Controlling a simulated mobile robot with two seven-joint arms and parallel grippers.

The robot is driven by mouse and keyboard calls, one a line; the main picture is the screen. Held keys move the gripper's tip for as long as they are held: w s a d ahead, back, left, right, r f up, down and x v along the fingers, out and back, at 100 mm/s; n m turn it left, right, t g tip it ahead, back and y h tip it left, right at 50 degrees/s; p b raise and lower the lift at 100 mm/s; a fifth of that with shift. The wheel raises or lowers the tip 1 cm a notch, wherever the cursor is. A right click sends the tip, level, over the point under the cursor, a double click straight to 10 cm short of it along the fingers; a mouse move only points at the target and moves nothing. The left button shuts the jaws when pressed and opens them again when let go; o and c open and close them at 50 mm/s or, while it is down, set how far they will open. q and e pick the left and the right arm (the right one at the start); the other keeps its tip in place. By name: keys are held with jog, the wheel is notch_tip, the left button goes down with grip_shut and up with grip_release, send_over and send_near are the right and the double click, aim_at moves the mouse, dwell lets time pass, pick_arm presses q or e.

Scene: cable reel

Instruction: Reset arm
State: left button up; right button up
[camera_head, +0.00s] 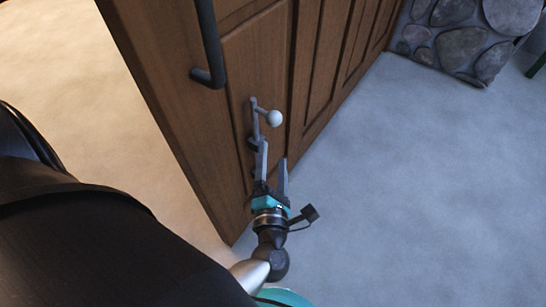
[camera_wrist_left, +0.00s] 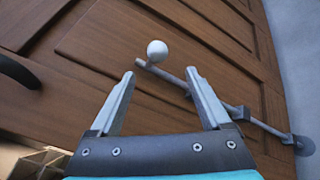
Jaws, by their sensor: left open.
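My left gripper (camera_head: 272,163) is open, with its fingers pointing at a wooden door. It also shows in the left wrist view (camera_wrist_left: 163,85), with nothing between its fingertips. A grey metal rod with a white ball knob (camera_head: 274,118) is mounted on the door just beyond the fingers. In the left wrist view the white ball (camera_wrist_left: 157,51) lies beyond the gap between the fingertips, and the rod (camera_wrist_left: 225,108) runs behind the right finger. I cannot tell whether that finger touches the rod. My right gripper is not in view.
The brown panelled wooden door (camera_head: 185,110) carries a dark handle (camera_head: 212,50). A stone structure (camera_head: 458,40) stands at the upper right. The pale floor (camera_head: 420,190) to the right is clear. A light brown box-like thing (camera_wrist_left: 38,163) shows at the wrist view's lower left.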

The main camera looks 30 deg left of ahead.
pick_arm(q)
jog(key=s+d+f+m+g+h+p, duration=0.1)
jog(key=s+d+f+m+g+h, duration=0.3)
jog(key=f+m, duration=0.65)
jog(key=d+f+m+h+p, duration=0.1)
jog(key=f+m+h+p, duration=0.1)
jog(key=f+m+h, duration=0.6)
jog(key=s+a+f+m+g+y, duration=0.1)
jog(key=s+a+f+m+g, duration=0.2)
jog(key=s, duration=0.3)
jog(key=s+a+f+m+g+y+p, duration=0.1)
jog(key=s+a+f+m+g, duration=0.2)
jog(key=s+f+m, duration=0.3)
jog(key=s+a+f+m+g+y, duration=0.1)
jog(key=s+a+f+m+g, duration=0.2)
jog(key=s+f+m, duration=0.2)
jog(key=s, duration=0.3)
jog(key=shift+f+g+y, duration=0.25)
jog(key=shift+g+y, duration=0.05)
jog(key=shift+y, duration=0.1)
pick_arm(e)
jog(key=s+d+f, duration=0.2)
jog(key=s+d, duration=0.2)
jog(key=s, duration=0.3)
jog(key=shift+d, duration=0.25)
pick_arm(q)
jog(key=shift+s+m, duration=0.1)
jog(key=shift+m, duration=0.15)
